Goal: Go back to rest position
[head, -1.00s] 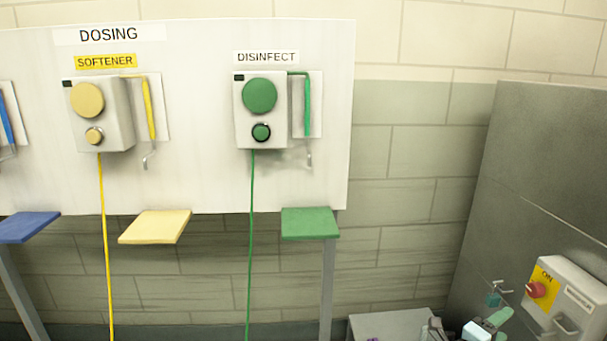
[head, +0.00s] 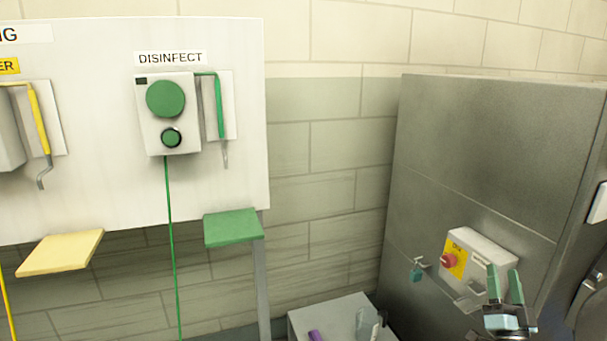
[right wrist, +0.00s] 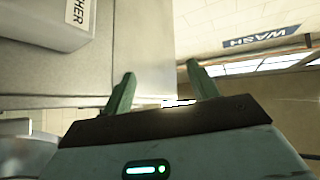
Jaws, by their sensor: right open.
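My right gripper (head: 505,285) is at the lower right of the head view, in front of the grey box with the red knob on the metal cabinet. Its two green fingers are apart with nothing between them. The right wrist view shows the same open fingers (right wrist: 160,90), with empty space between them. My left gripper is not in view.
The grey metal cabinet (head: 480,160) fills the right, with a switch box (head: 480,252) and a small padlock-like teal item (head: 416,275). A dosing board (head: 90,130) with a green dispenser (head: 166,112) and green shelf (head: 232,227) is left. A low grey box (head: 310,320) stands between.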

